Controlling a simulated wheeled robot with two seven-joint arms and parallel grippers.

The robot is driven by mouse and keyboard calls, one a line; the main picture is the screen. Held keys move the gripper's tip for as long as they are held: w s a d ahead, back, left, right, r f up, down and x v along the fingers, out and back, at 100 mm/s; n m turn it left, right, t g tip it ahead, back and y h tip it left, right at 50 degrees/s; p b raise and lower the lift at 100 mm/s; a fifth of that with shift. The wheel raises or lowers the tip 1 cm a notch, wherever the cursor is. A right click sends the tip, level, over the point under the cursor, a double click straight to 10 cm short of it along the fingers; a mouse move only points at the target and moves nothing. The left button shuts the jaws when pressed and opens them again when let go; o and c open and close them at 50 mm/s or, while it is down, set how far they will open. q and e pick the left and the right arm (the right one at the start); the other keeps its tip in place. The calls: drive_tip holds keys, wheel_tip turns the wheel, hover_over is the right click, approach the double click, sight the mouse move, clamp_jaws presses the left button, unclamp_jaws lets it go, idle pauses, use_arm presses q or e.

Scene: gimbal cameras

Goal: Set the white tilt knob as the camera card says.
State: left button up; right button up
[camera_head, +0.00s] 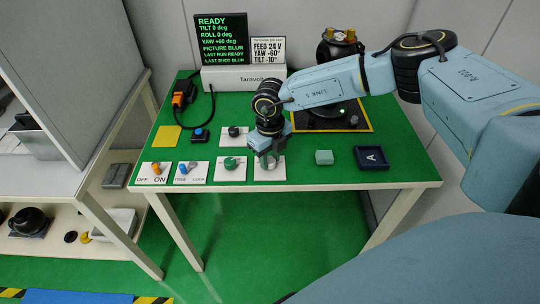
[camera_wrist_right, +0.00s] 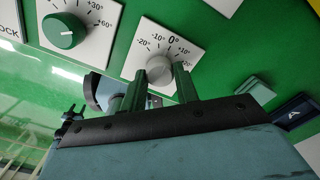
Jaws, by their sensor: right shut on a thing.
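The white tilt knob (camera_wrist_right: 160,70) sits on a white dial plate (camera_wrist_right: 140,58) marked from -20° through 0°. My right gripper (camera_head: 268,158) is at this plate, the front-right one on the green table; in the right wrist view its two green fingers (camera_wrist_right: 158,88) are shut on the knob. The knob's pointer is not clear. The card (camera_head: 267,50) reads FEED 24 V, YAW -60°, TILT -10°. The black display (camera_head: 221,38) reads READY, TILT 0 deg, ROLL 0 deg, YAW +60 deg, PICTURE BLUR. My left gripper is not in view.
A green knob (camera_head: 230,163) is left of the gripper, a black knob (camera_head: 235,131) behind it. Two switches (camera_head: 156,169) (camera_head: 184,169) stand front left. A pale green block (camera_head: 324,157) and dark tray (camera_head: 371,165) are right.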

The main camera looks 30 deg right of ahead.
sight(270, 160)
drive_tip(key=n, duration=0.3)
drive_tip(key=shift+p, duration=0.35)
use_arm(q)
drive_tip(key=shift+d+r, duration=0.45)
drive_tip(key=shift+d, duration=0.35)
use_arm(e)
drive_tip(key=shift+n, duration=0.7)
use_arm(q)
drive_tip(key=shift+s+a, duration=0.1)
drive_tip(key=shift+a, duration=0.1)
use_arm(e)
drive_tip(key=o, duration=1)
drive_tip(key=shift+c, duration=0.2)
use_arm(q)
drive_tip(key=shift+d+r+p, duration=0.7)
drive_tip(key=shift+p, duration=0.05)
use_arm(e)
wheel_tip(270, 160, up, 13)
drive_tip(key=shift+r, duration=0.2)
